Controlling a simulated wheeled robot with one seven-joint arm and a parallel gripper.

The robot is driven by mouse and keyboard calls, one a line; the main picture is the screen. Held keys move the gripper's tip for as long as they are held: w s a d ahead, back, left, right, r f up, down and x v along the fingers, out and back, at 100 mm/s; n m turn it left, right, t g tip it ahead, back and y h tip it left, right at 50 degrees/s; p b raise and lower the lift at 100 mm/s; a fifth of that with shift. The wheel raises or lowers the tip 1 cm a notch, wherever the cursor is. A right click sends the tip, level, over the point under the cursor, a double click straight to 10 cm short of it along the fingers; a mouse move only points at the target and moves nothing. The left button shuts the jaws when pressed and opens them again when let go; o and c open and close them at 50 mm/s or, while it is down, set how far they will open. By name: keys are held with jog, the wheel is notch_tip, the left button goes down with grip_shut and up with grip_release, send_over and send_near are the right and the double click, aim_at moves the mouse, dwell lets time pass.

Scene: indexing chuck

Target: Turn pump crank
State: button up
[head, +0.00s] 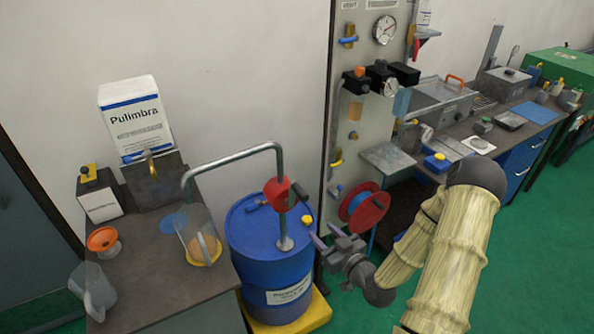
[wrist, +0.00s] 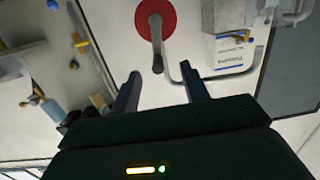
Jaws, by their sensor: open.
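The pump stands on a blue drum (head: 268,245), with a grey bent pipe (head: 235,155) arching left over a clear jug (head: 199,240). Its crank has a red round hub (head: 277,194) and a dark grip (head: 303,196) sticking out toward the right. My gripper (head: 325,236) is open and empty, right of the drum, lower than the crank and apart from it. In the wrist view the red hub (wrist: 156,18) and the dark grip (wrist: 157,57) show just beyond and between the open fingers (wrist: 160,75); nothing is held.
The bench (head: 160,280) at left carries an orange funnel (head: 102,239), a clear beaker (head: 92,287) and a white box (head: 136,115). A tall panel (head: 352,120) with gauges stands behind, with a red reel (head: 364,208) close to my gripper. Green floor is open at right.

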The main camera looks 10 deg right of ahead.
jog(key=r, duration=0.1)
jog(key=d+r+t, duration=0.1)
jog(key=r, duration=0.1)
jog(key=shift+s+m+p, duration=0.1)
jog(key=shift+m+p, duration=0.3)
jog(key=shift+f+b, duration=0.1)
jog(key=shift+b, duration=0.2)
jog(key=w+b, duration=0.1)
jog(key=b, duration=0.3)
jog(key=shift+w+f+b, duration=0.1)
jog(key=shift+w+b, duration=0.25)
jog(key=shift+b, duration=0.05)
jog(key=shift+w+b, duration=0.1)
jog(key=shift+b, duration=0.35)
jog(key=w+a+b, duration=0.1)
jog(key=b, duration=0.4)
